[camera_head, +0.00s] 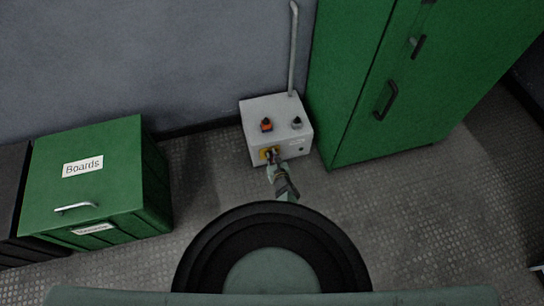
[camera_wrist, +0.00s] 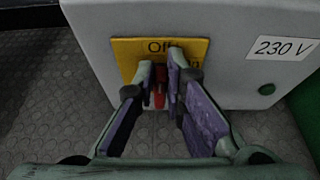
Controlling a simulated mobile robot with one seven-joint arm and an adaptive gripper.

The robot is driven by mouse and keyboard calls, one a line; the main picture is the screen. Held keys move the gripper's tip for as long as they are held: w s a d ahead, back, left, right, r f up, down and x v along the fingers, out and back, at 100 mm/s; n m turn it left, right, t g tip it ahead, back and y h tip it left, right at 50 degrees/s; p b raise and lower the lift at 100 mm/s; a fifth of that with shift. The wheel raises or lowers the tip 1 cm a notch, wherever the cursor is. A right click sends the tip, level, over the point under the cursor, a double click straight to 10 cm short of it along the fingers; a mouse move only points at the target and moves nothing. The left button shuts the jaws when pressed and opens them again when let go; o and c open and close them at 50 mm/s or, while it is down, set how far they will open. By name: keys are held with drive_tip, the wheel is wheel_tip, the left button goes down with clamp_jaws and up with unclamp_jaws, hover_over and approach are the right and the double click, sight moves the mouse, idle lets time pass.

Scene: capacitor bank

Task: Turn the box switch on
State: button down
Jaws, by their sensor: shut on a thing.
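A light grey switch box (camera_head: 279,110) stands on the floor against the wall. Its front also fills the top of the wrist view (camera_wrist: 225,60). A yellow plate (camera_wrist: 127,50) marked "Off" sits on the front, with a second word partly hidden by a finger. A red switch lever (camera_wrist: 160,90) stands out in front of this plate. My gripper (camera_wrist: 160,80) has its two fingers on either side of the red lever and is shut on it. In the head view my gripper (camera_head: 271,157) reaches the box's front at the plate.
A red-orange knob (camera_head: 266,125) and a dark knob (camera_head: 297,122) are on the box top. A pipe (camera_head: 293,50) rises behind it. A green cabinet (camera_head: 350,90) stands close at the right, a green "Boards" crate (camera_head: 100,170) at the left. Floor between crate and box is clear.

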drive_tip(key=shift+d+f+m+b, duration=0.1)
drive_tip(key=shift+d+m+b, duration=0.05)
drive_tip(key=shift+m+b, duration=0.2)
drive_tip(key=shift+w+d+f+m+y+b, duration=0.15)
drive_tip(key=shift+d+f+m+y+b, duration=0.2)
drive_tip(key=shift+m+y+b, duration=0.8)
drive_tip(key=shift+w+d+f+m+y+b, duration=0.15)
drive_tip(key=shift+d+m+y+b, duration=0.45)
drive_tip(key=shift+m+b, duration=0.9)
drive_tip(key=shift+w+d+f+m+y+b, duration=0.1)
drive_tip(key=shift+d+f+m+y+b, duration=0.2)
drive_tip(key=shift+m+y+b, duration=0.85)
drive_tip(key=shift+r+b, duration=0.1)
drive_tip(key=shift+b, duration=0.3)
drive_tip(key=c, duration=1.7)
unclamp_jaws()
drive_tip(key=shift+o, duration=0.2)
